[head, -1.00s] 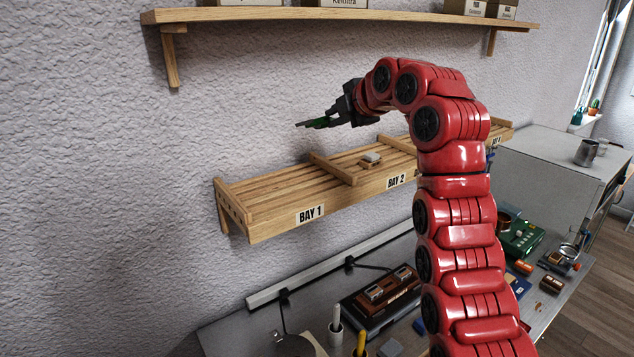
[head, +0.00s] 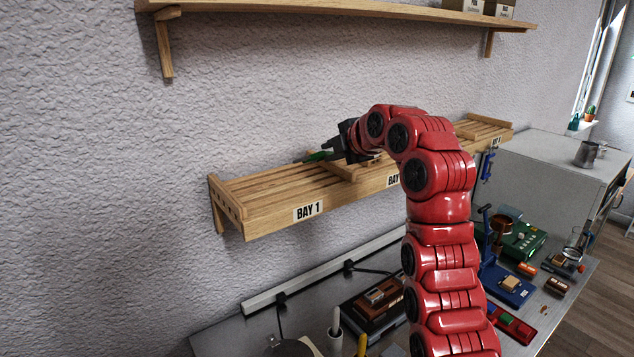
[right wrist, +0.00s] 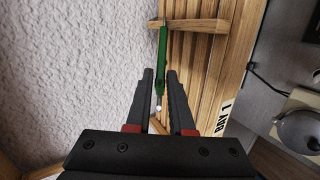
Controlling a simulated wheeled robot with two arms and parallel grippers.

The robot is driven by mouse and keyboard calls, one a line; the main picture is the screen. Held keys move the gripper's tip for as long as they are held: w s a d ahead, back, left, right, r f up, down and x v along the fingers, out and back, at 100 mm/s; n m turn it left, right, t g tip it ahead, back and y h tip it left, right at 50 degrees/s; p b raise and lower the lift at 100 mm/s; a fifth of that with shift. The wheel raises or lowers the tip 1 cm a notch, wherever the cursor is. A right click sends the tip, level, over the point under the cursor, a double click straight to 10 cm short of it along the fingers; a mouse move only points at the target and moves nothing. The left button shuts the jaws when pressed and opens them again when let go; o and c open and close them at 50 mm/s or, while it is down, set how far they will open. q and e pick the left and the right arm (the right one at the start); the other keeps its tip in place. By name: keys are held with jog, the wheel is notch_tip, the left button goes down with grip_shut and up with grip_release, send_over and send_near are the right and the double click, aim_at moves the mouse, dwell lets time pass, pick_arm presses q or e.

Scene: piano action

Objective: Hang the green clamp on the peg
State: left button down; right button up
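The green clamp (head: 318,156) is a slim green piece at the fingertips of my right gripper (head: 322,156), level with the slatted wooden shelf's top near the Bay 1 divider. In the right wrist view the clamp (right wrist: 162,52) runs lengthwise between the two dark fingers (right wrist: 160,76), its silvery end lying between them and its far part crossing over the shelf divider. The fingers look closed on it, though thin gaps show. I cannot tell whether the clamp touches the shelf. I cannot make out a bare peg. My left gripper is out of view.
The slatted shelf (head: 270,204) with bay labels is on the wall, with dividers. A blue clamp-like item (head: 487,167) hangs at its right front. An upper shelf (head: 330,13) is above. The bench below holds a dark device (head: 372,307) and a red-green part (head: 510,325).

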jog(key=shift+o, duration=0.9)
jog(key=shift+s, duration=0.1)
jog(key=b+v, duration=0.2)
jog(key=v, duration=0.6)
